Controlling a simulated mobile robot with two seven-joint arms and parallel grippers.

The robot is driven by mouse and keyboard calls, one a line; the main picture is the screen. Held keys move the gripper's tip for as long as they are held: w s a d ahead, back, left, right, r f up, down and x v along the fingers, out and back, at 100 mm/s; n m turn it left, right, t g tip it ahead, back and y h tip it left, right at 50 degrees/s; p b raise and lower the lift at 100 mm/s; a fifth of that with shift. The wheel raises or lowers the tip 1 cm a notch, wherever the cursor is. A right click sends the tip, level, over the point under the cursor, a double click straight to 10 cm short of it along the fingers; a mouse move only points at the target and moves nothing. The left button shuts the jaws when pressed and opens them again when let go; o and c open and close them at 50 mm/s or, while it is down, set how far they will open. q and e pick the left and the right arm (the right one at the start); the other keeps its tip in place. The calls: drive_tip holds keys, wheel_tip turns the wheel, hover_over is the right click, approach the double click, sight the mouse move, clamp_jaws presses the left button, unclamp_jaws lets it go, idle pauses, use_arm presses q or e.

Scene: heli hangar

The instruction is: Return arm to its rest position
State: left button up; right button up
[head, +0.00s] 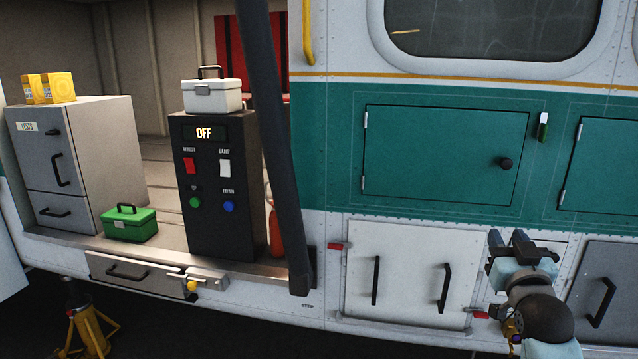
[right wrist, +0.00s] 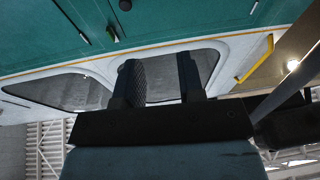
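My right gripper (head: 508,240) is at the lower right of the head view, raised in front of the white lower panels of the helicopter's side. Its two dark fingers point up. In the right wrist view the fingers (right wrist: 158,82) stand apart with a clear gap and nothing between them, so it is open and empty. My right arm comes in from the bottom right corner of the head view. My left gripper is not in view.
A white hatch (head: 408,275) with two black handles is left of the gripper, a grey panel (head: 605,290) right. A teal door (head: 445,155) is above. A thick dark bar (head: 272,130) slants before the open bay with its black switch box (head: 225,230), green case (head: 130,225) and grey cabinet (head: 110,150).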

drive_tip(key=s+a+f+n+g+y, duration=0.1)
drive_tip(key=s+a+f+g, duration=0.15)
drive_tip(key=f, duration=0.65)
drive_tip(key=s+a+f+n+g+y, duration=0.1)
drive_tip(key=s+a+f+y, duration=0.2)
drive_tip(key=f, duration=0.5)
drive_tip(key=s+a+f+n+g, duration=0.1)
drive_tip(key=s+a+f, duration=0.1)
drive_tip(key=s+f, duration=0.5)
drive_tip(key=s+a+f+g+y, duration=0.1)
drive_tip(key=s+a+f+g, duration=0.1)
drive_tip(key=s+f, duration=0.7)
drive_tip(key=s+a+f+n+g+y+p, duration=0.1)
drive_tip(key=s+a+f+g, duration=0.2)
drive_tip(key=s+f, duration=0.6)
drive_tip(key=shift+a+f, duration=0.8)
drive_tip(key=shift+a, duration=0.15)
drive_tip(key=shift+o, duration=0.4)
